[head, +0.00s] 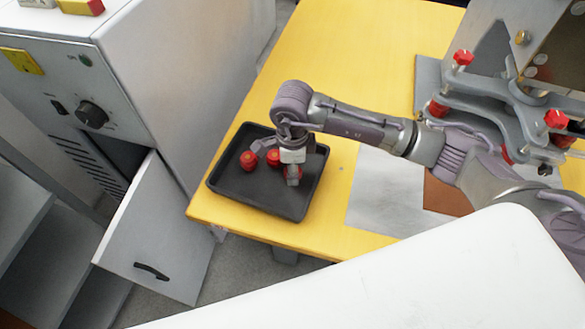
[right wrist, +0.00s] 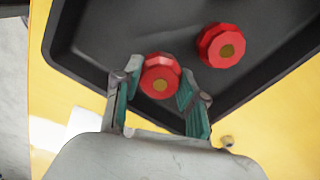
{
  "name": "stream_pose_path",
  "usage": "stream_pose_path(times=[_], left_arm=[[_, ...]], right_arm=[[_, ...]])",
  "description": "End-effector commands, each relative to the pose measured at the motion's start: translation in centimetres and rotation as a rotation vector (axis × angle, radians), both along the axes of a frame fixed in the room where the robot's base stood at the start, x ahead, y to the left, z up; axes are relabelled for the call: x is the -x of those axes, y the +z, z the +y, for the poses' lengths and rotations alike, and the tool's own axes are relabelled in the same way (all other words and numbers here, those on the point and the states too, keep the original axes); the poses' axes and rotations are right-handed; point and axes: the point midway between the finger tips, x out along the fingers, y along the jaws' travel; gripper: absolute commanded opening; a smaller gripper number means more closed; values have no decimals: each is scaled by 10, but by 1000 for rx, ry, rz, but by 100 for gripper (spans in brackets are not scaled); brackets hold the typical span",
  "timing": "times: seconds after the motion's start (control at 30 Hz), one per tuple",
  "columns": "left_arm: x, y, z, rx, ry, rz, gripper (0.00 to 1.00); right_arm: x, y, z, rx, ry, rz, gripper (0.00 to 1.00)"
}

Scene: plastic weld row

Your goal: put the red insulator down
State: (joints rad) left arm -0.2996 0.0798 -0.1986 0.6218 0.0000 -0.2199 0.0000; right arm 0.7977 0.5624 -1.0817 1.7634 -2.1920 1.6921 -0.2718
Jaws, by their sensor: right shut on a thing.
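I cannot tell whether that insulator touches the tray floor. My left gripper is not in view.
The black tray (head: 225,195) lies at the yellow table's (head: 345,50) near left corner. Two other red insulators (head: 249,160) (head: 273,157) stand in it; one shows in the wrist view (right wrist: 221,45). A grey cabinet with an open door (head: 155,245) is left. A metal fixture with red knobs (head: 463,57) stands right.

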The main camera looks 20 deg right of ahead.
Motion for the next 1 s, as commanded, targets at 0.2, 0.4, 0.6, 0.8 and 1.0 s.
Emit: stream_pose_path(times=[0.2,0.4,0.6,0.8,1.0], left_arm=[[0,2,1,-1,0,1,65],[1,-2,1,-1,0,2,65],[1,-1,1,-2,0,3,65],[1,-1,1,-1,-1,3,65],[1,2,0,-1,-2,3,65]], right_arm=[[0,-12,1,-1,1,-1,5],[0,-15,0,-1,0,-1,5],[0,-14,0,-1,0,-1,66],[0,-14,0,0,0,-1,66],[0,-8,0,0,0,-2,66]])
